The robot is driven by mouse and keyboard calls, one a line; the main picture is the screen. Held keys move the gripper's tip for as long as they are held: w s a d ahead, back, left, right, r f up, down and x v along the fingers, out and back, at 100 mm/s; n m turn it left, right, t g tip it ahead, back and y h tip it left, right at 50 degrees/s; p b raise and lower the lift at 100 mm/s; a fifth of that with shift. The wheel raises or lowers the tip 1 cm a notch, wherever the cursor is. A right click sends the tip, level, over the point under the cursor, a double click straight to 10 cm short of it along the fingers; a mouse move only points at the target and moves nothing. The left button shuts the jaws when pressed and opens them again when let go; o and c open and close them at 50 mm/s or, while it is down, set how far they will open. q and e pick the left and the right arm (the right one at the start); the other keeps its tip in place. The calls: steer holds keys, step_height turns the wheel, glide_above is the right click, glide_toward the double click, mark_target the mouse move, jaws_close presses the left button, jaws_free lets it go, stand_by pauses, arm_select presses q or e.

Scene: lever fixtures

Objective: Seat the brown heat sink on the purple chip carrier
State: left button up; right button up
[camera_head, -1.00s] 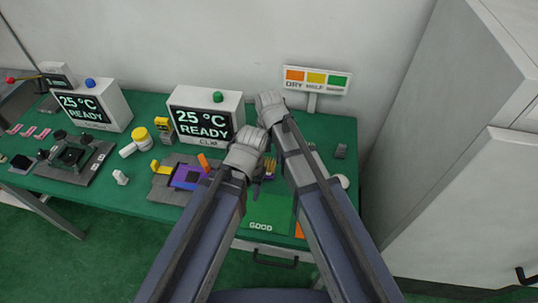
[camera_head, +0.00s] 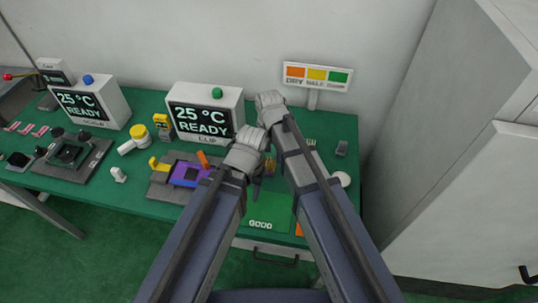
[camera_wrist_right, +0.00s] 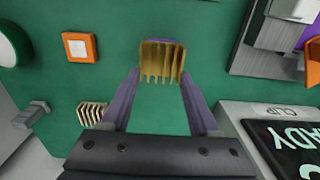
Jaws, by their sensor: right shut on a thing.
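The brown finned heat sink (camera_wrist_right: 162,62) is between the fingertips of my right gripper (camera_wrist_right: 161,78) in the right wrist view, held over the green bench. In the head view the heat sink (camera_head: 270,165) shows only as a small golden patch between my arms. The purple chip carrier (camera_head: 186,174), with a dark square in its middle, lies on a grey fixture to the left of the heat sink. A yellow piece and an orange lever (camera_head: 203,159) stand at the fixture. My left arm crosses in front of the fixture's right side; its gripper jaws are hidden.
A CLIP display box (camera_head: 205,115) reading 25 °C READY stands behind the fixture. A green GOOD pad (camera_head: 270,210) lies at the front, right of the fixture. A second, paler finned piece (camera_wrist_right: 91,114) lies on the bench. A tall cabinet (camera_head: 450,200) stands at the right.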

arm_select(q)
steer(key=shift+f, duration=0.3)
arm_select(e)
steer(key=shift+f, duration=0.3)
arm_select(q)
steer(key=shift+f+b, duration=0.4)
steer(key=shift+b, duration=0.2)
arm_select(e)
steer(key=shift+f, duration=0.35)
steer(key=o, duration=1.4)
steer(key=shift+o, duration=0.5)
arm_select(q)
steer(key=shift+r, duration=0.15)
arm_select(e)
steer(key=shift+r, duration=0.15)
steer(key=shift+r+p, duration=3.4)
steer(key=shift+p, duration=0.15)
arm_select(q)
step_height(320, 180, up, 7)
